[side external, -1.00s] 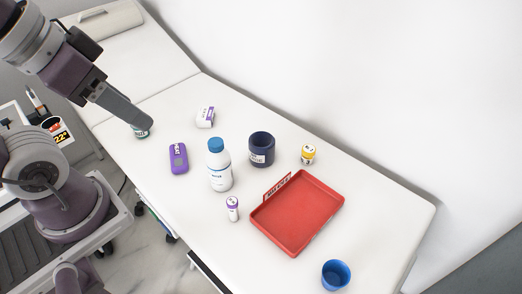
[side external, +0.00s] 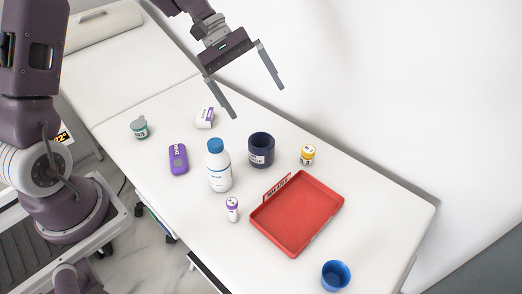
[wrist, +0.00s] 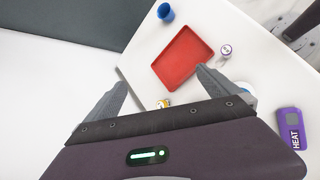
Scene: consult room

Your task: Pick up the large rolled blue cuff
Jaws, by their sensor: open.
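The large rolled blue cuff (side external: 261,155) is a dark navy, hollow roll with a white label. It stands upright on the white couch in the side view, between the white bottle and the yellow-labelled jar. My gripper (side external: 258,101) is open and empty, its two fingers wide apart. In the side picture it shows just above the cuff, raised over the couch and not touching it. In the wrist view my gripper (wrist: 162,80) shows both fingers, and the cuff cannot be seen there, seemingly hidden behind the gripper body.
A white bottle (side external: 219,172) with a blue cap stands close left of the cuff; a yellow-labelled jar (side external: 308,154) stands to its right.

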